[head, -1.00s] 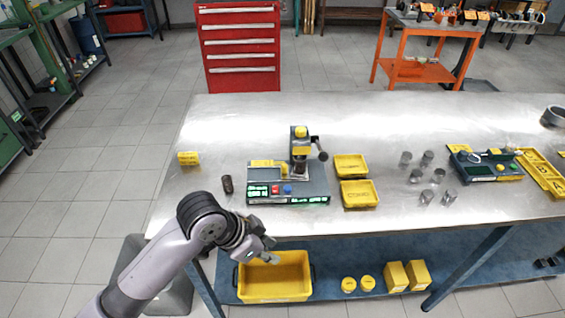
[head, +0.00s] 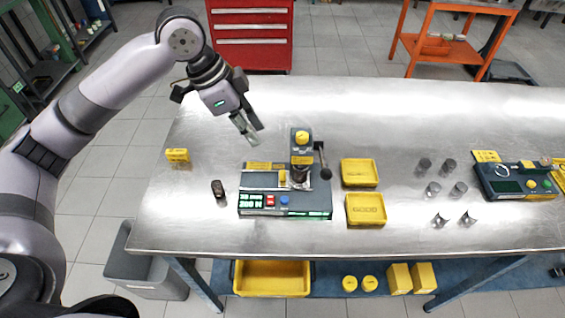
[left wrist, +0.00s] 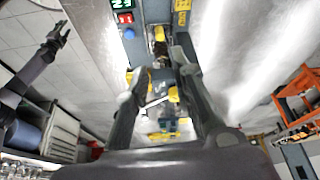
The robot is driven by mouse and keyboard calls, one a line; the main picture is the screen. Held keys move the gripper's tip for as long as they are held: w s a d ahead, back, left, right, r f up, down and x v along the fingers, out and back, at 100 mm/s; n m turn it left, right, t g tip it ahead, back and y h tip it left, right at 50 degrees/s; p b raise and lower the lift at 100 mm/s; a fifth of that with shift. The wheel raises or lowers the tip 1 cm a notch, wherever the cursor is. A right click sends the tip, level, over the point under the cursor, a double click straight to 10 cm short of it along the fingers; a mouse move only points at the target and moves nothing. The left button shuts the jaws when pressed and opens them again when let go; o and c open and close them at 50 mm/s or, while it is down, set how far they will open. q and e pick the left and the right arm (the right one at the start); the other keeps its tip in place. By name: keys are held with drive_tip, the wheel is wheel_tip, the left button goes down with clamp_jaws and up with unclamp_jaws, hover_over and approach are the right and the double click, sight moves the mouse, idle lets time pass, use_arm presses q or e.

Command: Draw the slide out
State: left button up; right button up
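The press-like unit (head: 285,200) stands on the metal table, with a green display, red and blue buttons, a yellow-capped column and a dark lever at its right. A small yellow block (head: 283,178) sits on a pale rail on its top, left of the column. I cannot tell clearly which part is the slide. My left gripper (head: 247,127) is above the table, behind and left of the unit, apart from it. In the left wrist view its fingers (left wrist: 158,70) are spread and empty. What seems to be my right gripper (left wrist: 57,38) shows small there, its fingers unclear.
Two yellow trays (head: 365,209) lie right of the unit. A dark cylinder (head: 218,189) and a yellow tag (head: 177,155) are on its left. Several metal cylinders (head: 433,188) and a second unit (head: 508,184) stand further right. The table behind the unit is clear.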

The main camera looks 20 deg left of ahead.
sight(281, 171)
use_arm(q)
drive_tip(key=p+x, duration=0.1)
drive_tip(key=x, duration=1.1)
drive_tip(key=shift+d+f, duration=0.1)
drive_tip(key=shift+f, duration=0.2)
drive_tip(key=shift+p+x, duration=0.35)
drive_tip(key=shift+x, duration=0.8)
drive_tip(key=shift+d+f, duration=0.1)
drive_tip(key=shift+f, duration=0.4)
use_arm(e)
drive_tip(key=s, duration=0.1)
drive_tip(key=s+r, duration=0.1)
drive_tip(key=s, duration=0.1)
drive_tip(key=shift+s+r, duration=0.1)
drive_tip(key=shift+r, duration=0.25)
use_arm(q)
drive_tip(key=shift+c, duration=0.4)
drive_tip(key=shift+w, duration=0.1)
clamp_jaws()
use_arm(e)
drive_tip(key=shift+w, duration=0.5)
